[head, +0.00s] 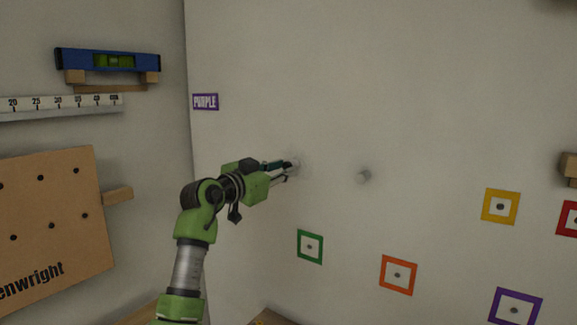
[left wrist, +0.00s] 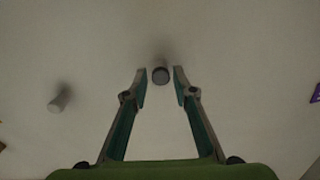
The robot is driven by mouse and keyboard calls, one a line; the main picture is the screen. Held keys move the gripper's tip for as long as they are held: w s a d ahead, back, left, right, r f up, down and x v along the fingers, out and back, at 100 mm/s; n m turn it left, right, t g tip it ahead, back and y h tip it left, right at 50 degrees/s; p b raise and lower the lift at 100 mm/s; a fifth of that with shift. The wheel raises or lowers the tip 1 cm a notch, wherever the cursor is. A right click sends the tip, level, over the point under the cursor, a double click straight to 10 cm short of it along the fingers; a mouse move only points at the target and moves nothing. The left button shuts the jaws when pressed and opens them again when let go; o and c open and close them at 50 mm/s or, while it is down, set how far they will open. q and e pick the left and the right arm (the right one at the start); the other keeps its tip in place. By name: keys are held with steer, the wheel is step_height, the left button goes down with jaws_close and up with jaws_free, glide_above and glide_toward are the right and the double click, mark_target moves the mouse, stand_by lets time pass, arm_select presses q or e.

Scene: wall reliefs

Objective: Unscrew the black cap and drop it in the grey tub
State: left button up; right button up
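My left gripper (head: 286,171) reaches up to the pale wall, its fingers pointing at it. In the left wrist view the gripper (left wrist: 160,72) is open. A small round dark grey end (left wrist: 161,76), which looks like the cap, sits between the fingertips with a gap on each side. In the head view this spot is mostly hidden by the fingers, and a pale post end shows just beyond them. I cannot tell the cap's exact colour in this dim light. The grey tub is not in view. My right gripper is not in view.
A pale grey post (head: 363,176) sticks out of the wall to the right; the wrist view shows it at left (left wrist: 60,98). Coloured square frames, such as the green one (head: 310,247), lie lower on the wall. A purple sign (head: 205,102) is at upper left.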

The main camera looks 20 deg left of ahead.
arm_select(q)
steer(key=m, duration=0.3)
steer(key=shift+a+p, duration=0.15)
steer(key=shift+p, duration=0.15)
steer(key=m, duration=1.3)
steer(key=shift+b, duration=0.3)
steer(key=m+b, duration=0.1)
steer(key=m, duration=0.4)
steer(key=shift+m+b, duration=0.3)
steer(key=shift+r, duration=0.1)
steer(key=c, duration=0.7)
